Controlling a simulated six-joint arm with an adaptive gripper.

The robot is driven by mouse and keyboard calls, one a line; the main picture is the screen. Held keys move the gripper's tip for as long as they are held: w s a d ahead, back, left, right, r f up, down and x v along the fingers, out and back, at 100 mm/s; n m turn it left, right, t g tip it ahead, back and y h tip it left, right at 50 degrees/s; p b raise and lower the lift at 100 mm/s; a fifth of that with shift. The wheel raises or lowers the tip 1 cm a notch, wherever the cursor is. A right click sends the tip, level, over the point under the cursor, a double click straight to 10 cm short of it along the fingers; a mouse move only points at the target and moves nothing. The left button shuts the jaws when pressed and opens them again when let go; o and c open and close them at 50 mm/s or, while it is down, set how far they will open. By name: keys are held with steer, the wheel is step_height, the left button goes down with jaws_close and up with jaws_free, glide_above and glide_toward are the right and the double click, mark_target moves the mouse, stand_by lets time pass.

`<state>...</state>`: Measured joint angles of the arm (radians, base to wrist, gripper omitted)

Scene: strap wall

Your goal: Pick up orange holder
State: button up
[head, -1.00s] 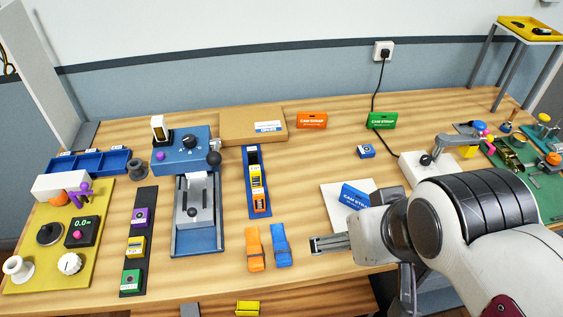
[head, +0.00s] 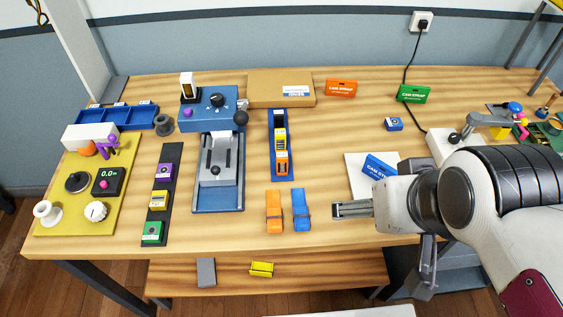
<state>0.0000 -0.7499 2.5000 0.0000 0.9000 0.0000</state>
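An orange holder marked CAM STRAP (head: 341,89) stands upright near the back of the table in the head view, left of a matching green holder (head: 413,94). An orange folded strap (head: 274,212) lies nearer the front, beside a blue strap (head: 301,210). My gripper (head: 345,209) is low over the front right of the table, pointing left. It is right of the two straps and well in front of the orange holder, touching neither. Nothing shows held in it, and its finger gap is unclear from this angle.
A blue CAM STRAP holder (head: 379,166) lies on a white pad (head: 357,158) behind my gripper. A cardboard box (head: 281,91) stands left of the orange holder. A small blue block (head: 393,124) and a black cable (head: 405,72) are to its right. The tabletop in front of it is clear.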

steer(key=c, duration=1.3)
